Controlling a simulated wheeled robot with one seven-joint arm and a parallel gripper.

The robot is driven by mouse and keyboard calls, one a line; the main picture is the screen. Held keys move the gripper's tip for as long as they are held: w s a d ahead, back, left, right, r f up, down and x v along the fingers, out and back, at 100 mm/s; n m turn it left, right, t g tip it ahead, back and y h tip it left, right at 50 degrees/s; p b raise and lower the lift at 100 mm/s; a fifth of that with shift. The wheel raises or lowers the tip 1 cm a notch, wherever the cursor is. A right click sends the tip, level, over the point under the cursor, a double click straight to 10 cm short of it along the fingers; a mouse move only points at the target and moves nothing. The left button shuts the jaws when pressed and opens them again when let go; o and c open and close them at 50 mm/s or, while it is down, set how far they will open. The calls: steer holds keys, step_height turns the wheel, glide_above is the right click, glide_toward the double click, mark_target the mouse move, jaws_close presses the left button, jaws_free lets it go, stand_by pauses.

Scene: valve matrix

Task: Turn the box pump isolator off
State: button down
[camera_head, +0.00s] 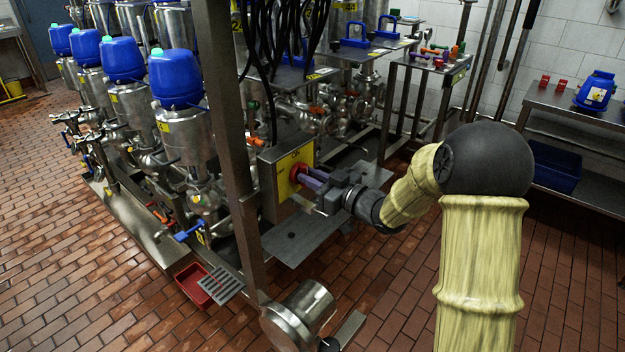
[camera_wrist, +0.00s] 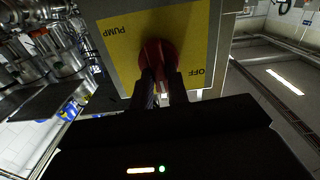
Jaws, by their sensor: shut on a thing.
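The pump isolator is a box with a yellow front plate (camera_head: 283,175) on the metal frame, in the middle of the head view. Its red rotary knob (camera_head: 299,174) sticks out toward my gripper (camera_head: 311,181). In the wrist view the yellow plate (camera_wrist: 125,60) carries the words PUMP and OFF, turned in the picture. The red knob (camera_wrist: 157,52) sits between these words. My gripper (camera_wrist: 162,78) is shut on the knob, with its dark fingers on either side. The fingers hide part of the knob, so its exact pointing direction cannot be told.
A steel post (camera_head: 235,150) stands just left of the box. A flat grey plate (camera_head: 305,237) lies below it. A metal cylinder (camera_head: 300,312) and a red tray (camera_head: 196,287) are near the floor. Steel shelving (camera_head: 580,108) stands right; tiled floor in front is open.

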steer(key=n+b, duration=0.4)
steer(key=b, duration=0.1)
steer(key=shift+s+a+f+n, duration=0.1)
steer(key=shift+f+n, duration=0.2)
steer(key=shift+f, duration=0.1)
steer(key=n+b, duration=0.4)
steer(key=b, duration=0.1)
steer(key=shift+f, duration=0.1)
steer(key=n+b, duration=0.5)
steer(key=b, duration=0.1)
steer(key=shift+s+a+f+n, duration=0.1)
steer(key=shift+s+n, duration=0.05)
steer(key=shift+n, duration=0.25)
steer(key=shift+n+b, duration=1.35)
steer(key=shift+n, duration=0.05)
steer(key=c, duration=1.4)
jaws_free()
steer(key=shift+o, duration=0.2)
steer(key=shift+r, duration=0.2)
